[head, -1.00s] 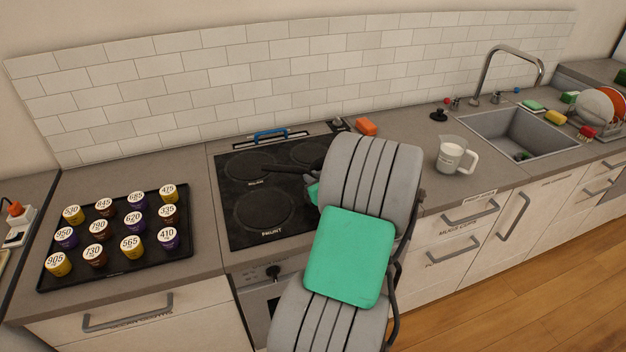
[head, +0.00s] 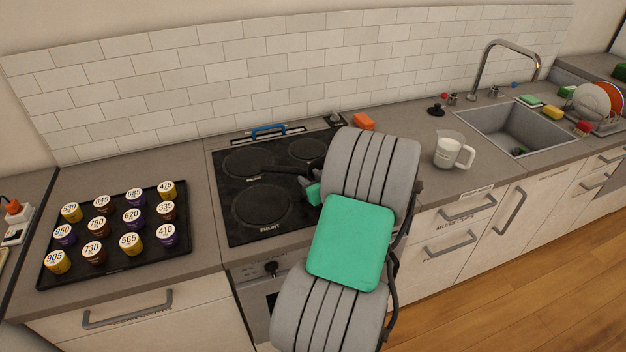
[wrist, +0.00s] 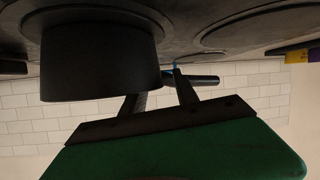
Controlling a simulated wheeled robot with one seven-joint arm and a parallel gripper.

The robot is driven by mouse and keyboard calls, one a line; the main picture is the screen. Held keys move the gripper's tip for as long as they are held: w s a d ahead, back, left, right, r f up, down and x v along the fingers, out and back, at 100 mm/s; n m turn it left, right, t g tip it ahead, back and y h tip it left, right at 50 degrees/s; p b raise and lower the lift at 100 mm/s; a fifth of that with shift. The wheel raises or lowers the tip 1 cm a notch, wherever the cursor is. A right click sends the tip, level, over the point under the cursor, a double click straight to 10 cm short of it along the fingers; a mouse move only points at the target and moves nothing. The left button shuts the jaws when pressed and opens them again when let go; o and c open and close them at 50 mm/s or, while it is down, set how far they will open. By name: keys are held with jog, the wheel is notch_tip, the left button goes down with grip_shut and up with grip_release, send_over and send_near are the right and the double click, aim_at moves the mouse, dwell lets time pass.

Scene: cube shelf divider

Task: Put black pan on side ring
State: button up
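The black pan (wrist: 100,60) shows in the wrist view, which is upside down, as a dark cylinder close against the stovetop. Its handle (wrist: 205,79) sticks out to the right, behind one finger. In the head view only the dark handle (head: 284,169) shows clearly, over the back of the stove; my arm hides most of the pan. My gripper (wrist: 157,85) has its two fingers apart, close to the pan and handle; no grip on the handle shows. The stove has a front left ring (head: 262,206), a back left ring (head: 248,165) and a back right ring (head: 307,150).
A black tray (head: 120,272) of numbered capsules lies left of the stove. An orange block (head: 363,122) is behind my arm, and a measuring jug (head: 452,150) stands to the right. The sink (head: 515,130) and dish rack are farther right. The left rings look bare.

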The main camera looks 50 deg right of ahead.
jog(key=shift+s+a+r, duration=0.1)
jog(key=shift+s+r, duration=0.05)
jog(key=shift+s, duration=0.2)
jog(key=b+v, duration=0.3)
jog(key=v, duration=0.8)
jog(key=w+a+f+n+g+y, duration=0.1)
jog(key=w+a+n+g+y, duration=0.15)
jog(key=w+a, duration=0.45)
jog(key=w+a+f+n+g+y, duration=0.1)
jog(key=w+a+y, duration=0.15)
jog(key=a, duration=0.95)
jog(key=s+a+r+g, duration=0.1)
jog(key=s+a, duration=0.3)
jog(key=a, duration=0.6)
jog(key=s+a+r+g, duration=0.2)
jog(key=s+a+g, duration=0.2)
jog(key=a, duration=0.6)
jog(key=shift+s+a, duration=0.25)
jog(key=shift+a, duration=0.15)
jog(key=shift+d, duration=0.1)
